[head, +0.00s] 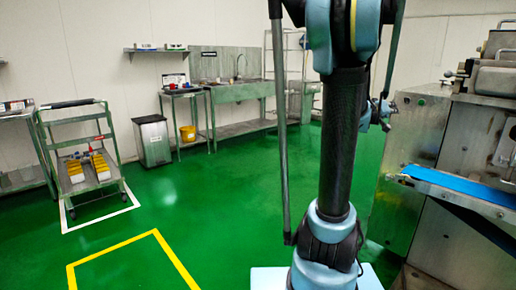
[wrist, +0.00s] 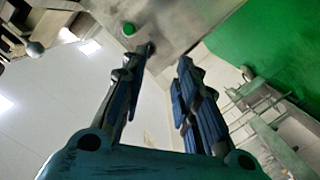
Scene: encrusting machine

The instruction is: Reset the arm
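My arm stands upright in the middle of the head view, in light blue and black. My gripper (wrist: 165,55) shows in the wrist view with its two blue-padded fingers apart and nothing between them. In the head view a small dark part of it (head: 378,110) shows just right of the arm, mostly hidden behind it. The wrist view is tilted, with a steel machine panel and its green button (wrist: 128,29) beyond the fingertips. I cannot tell the distance from the fingers to that panel.
The steel machine (head: 420,135) with a blue conveyor belt (head: 460,185) stands close on the right. A cart (head: 85,150) stands at the left. A grey bin (head: 152,140), a yellow bucket (head: 188,133) and a sink bench (head: 235,95) line the back. Green floor (head: 200,200) is clear at front left.

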